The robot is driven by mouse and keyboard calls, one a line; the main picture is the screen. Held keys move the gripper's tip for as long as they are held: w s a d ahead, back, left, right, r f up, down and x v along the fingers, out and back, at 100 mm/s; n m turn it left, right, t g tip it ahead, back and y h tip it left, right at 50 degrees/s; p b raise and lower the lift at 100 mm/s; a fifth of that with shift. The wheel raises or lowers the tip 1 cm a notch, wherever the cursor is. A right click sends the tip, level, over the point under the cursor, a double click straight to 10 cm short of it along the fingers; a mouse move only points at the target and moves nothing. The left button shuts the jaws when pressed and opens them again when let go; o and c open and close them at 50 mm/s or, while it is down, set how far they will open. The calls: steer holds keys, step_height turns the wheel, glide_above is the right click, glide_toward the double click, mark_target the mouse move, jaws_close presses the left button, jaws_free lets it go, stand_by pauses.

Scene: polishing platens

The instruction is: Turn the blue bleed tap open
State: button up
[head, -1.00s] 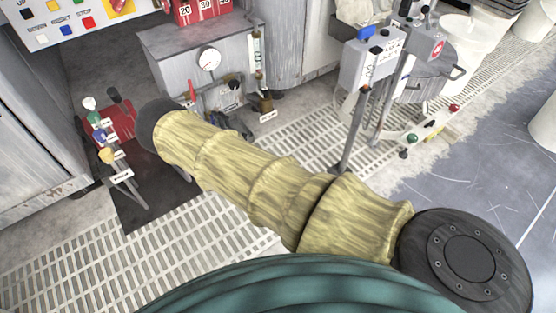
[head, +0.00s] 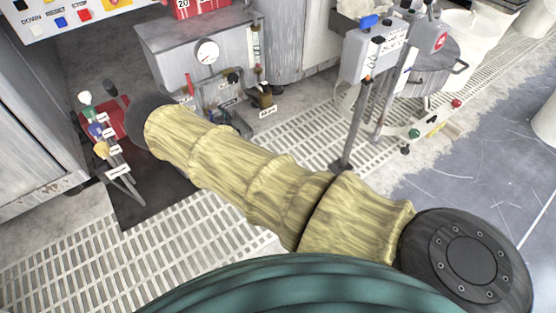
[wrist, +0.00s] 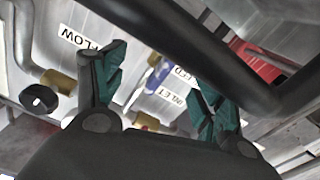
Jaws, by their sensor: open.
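In the wrist view, a blue tap handle (wrist: 155,76) shows between the fingers, beside a partly hidden label and another label that reads INLET. My gripper (wrist: 158,75) is open, with teal fingertips either side of the blue handle. The handle looks beyond the tips, and I cannot see contact. In the head view my arm hides most of my gripper, and I cannot make out the bleed tap for certain.
A FLOW label (wrist: 80,38) and brass fitting (wrist: 60,83) lie left in the wrist view. In the head view, a grey cabinet (head: 165,45) carries a gauge (head: 207,51). A coloured knob cluster (head: 100,148) stands left. A control stand (head: 372,55) stands right.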

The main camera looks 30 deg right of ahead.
steer(key=s+d+f+m+g+h+p, duration=0.1)
steer(key=s+d+f+g+p, duration=0.1)
steer(key=s, duration=0.9)
steer(key=s+d+f+m+g+h+p, duration=0.1)
steer(key=s+d+f+m+g+p, duration=0.1)
steer(key=s, duration=1)
steer(key=s+d+f+m+g+h+p, duration=0.1)
steer(key=s+g, duration=0.4)
steer(key=s, duration=0.7)
steer(key=shift+s+d+f+m+g+h+p, duration=0.15)
steer(key=shift+d+f+m+g+h+p, duration=0.25)
steer(key=shift+d+f+m+p, duration=0.55)
steer(key=shift+d+r+n, duration=0.15)
steer(key=shift+d+n, duration=0.1)
